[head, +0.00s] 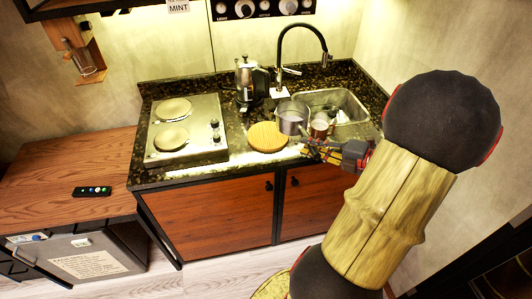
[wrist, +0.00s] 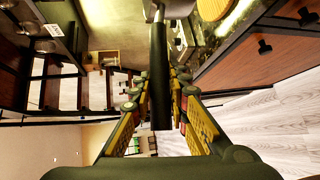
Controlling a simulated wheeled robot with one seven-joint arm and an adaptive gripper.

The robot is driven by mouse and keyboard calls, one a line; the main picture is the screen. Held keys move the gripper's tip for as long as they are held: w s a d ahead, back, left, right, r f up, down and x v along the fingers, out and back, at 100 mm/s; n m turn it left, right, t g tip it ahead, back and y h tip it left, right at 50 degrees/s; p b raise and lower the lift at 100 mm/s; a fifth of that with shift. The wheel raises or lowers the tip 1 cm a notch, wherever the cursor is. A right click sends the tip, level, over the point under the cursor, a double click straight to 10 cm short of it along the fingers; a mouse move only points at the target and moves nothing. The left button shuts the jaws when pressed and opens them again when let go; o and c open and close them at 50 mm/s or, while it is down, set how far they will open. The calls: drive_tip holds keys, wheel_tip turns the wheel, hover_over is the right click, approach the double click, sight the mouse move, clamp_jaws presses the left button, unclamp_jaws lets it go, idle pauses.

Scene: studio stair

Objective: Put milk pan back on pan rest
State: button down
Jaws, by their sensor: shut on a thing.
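The milk pan (head: 292,119) is a small grey metal pan, upright as far as I can see, behind and right of the pan rest. The pan rest (head: 267,136) is a round, light wooden disc on the front of the worktop. My gripper (head: 313,147) is at the worktop's front edge, right of the rest. In the wrist view my gripper (wrist: 160,90) is shut on the pan's long dark handle (wrist: 159,65). Only a bit of the pan shows at the top there, with the rest's edge (wrist: 212,8) to its right. I cannot tell whether the pan touches the worktop.
A small brownish pot (head: 320,126) stands right of the pan, by the sink (head: 345,106). A black tap (head: 302,30) arches behind, with a kettle (head: 247,80) to its left. A two-plate hob (head: 186,145) fills the left. The top of the rest is bare.

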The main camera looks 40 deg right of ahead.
drive_tip(key=w+f+b, duration=0.8)
drive_tip(key=w+f, duration=0.4)
drive_tip(key=w, duration=0.1)
drive_tip(key=shift+d+f, duration=0.3)
drive_tip(key=c, duration=1.7)
unclamp_jaws()
drive_tip(key=shift+f, duration=0.15)
drive_tip(key=shift+s, duration=0.1)
